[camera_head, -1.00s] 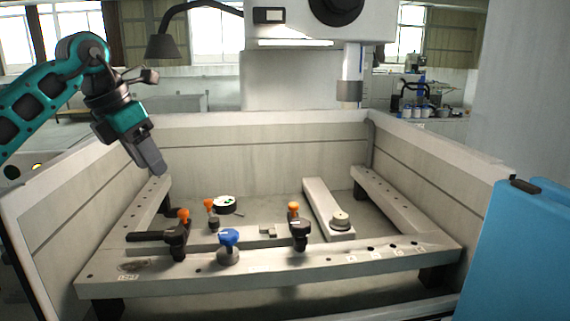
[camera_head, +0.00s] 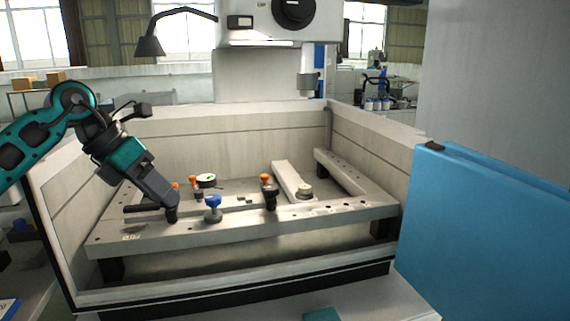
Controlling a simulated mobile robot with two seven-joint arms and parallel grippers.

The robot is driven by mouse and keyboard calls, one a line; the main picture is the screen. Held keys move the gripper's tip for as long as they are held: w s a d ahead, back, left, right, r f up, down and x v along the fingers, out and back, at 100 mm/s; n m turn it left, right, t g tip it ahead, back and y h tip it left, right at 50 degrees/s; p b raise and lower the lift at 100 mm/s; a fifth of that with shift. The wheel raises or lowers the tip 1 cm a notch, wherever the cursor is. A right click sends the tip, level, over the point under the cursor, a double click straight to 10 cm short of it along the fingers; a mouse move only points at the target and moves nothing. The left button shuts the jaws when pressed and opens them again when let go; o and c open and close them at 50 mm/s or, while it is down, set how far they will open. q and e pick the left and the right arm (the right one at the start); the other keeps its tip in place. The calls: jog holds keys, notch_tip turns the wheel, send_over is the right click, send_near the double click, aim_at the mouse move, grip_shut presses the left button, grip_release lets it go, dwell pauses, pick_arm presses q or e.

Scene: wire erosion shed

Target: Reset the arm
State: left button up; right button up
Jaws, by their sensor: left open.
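My left arm (camera_head: 105,135) is teal and black and comes in from the left in the head view. Its left gripper (camera_head: 171,214) points down and to the right, over the front left of the machine tank. In the picture its tip overlaps a dark clamp (camera_head: 145,208) with an orange knob; I cannot tell whether they touch. The fingers look close together from this side, and nothing is visible between them. My right gripper is not in view.
The pale tank (camera_head: 230,138) holds a work frame (camera_head: 320,212) with a blue-knobbed part (camera_head: 213,207), an orange-knobbed clamp (camera_head: 268,192) and a round dial (camera_head: 206,180). The machine head (camera_head: 265,25) hangs above. A blue door panel (camera_head: 490,225) stands at the right.

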pick_arm(q)
jog(key=s+d+f+n+t+h, duration=0.1)
jog(key=s+d+f+n+h, duration=0.25)
jog(key=d+h, duration=0.45)
jog(key=s+d+f+n+t+h, duration=0.1)
jog(key=s+d+f+n+h, duration=0.3)
jog(key=d, duration=0.6)
jog(key=s+a+f+n+t+y, duration=0.1)
jog(key=a+f+n+t+y, duration=0.45)
jog(key=n, duration=0.55)
jog(key=s+a+f+n+t+y, duration=0.15)
jog(key=f+n+t+y, duration=0.25)
jog(key=f+n+t, duration=0.6)
jog(key=s+a+f+n+g+y, duration=0.3)
jog(key=s+f+n+g, duration=0.2)
jog(key=s+f+n, duration=0.1)
jog(key=s+a+f+n+g+y, duration=0.3)
jog(key=s+f+n, duration=0.3)
jog(key=s+f, duration=0.3)
jog(key=shift+s+a+f+g, duration=0.25)
jog(key=shift+f+g, duration=0.4)
jog(key=shift+g, duration=0.2)
